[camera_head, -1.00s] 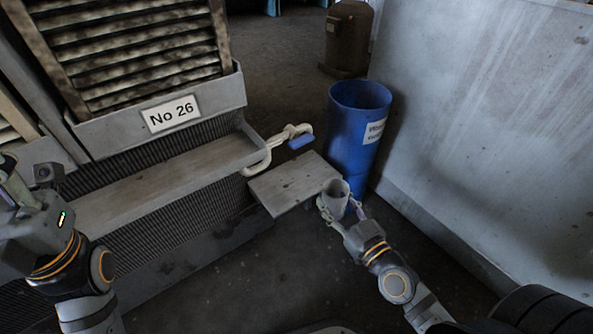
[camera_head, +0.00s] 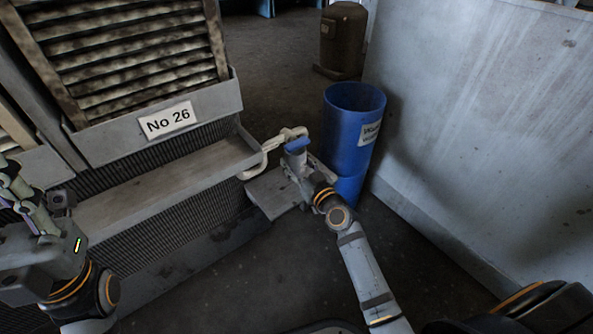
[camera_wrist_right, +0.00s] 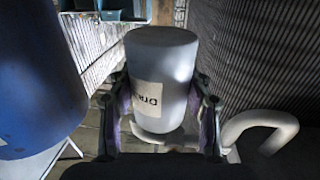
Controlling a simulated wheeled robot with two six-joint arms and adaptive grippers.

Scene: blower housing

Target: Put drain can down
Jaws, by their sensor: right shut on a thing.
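The drain can (camera_wrist_right: 162,75), a pale grey cylinder with a partly readable label, stands between the fingers of my right gripper (camera_wrist_right: 160,105) in the right wrist view. My right gripper (camera_head: 297,170) is shut on it in the head view, where the can (camera_head: 294,160) is mostly hidden by the gripper and a blue valve handle. They are over the small grey step (camera_head: 272,194), beneath the end of the pale pipe (camera_head: 262,160). Whether the can touches the step cannot be told. My left gripper (camera_head: 22,200) is at the left edge, partly cut off, away from the can.
A blue waste barrel (camera_head: 350,150) stands just right of my right gripper. The blue valve handle (camera_head: 298,144) is close above the can. The louvred housing marked No 26 (camera_head: 195,170) is to the left, a pale wall (camera_head: 480,130) to the right. A brown tank (camera_head: 342,45) stands behind.

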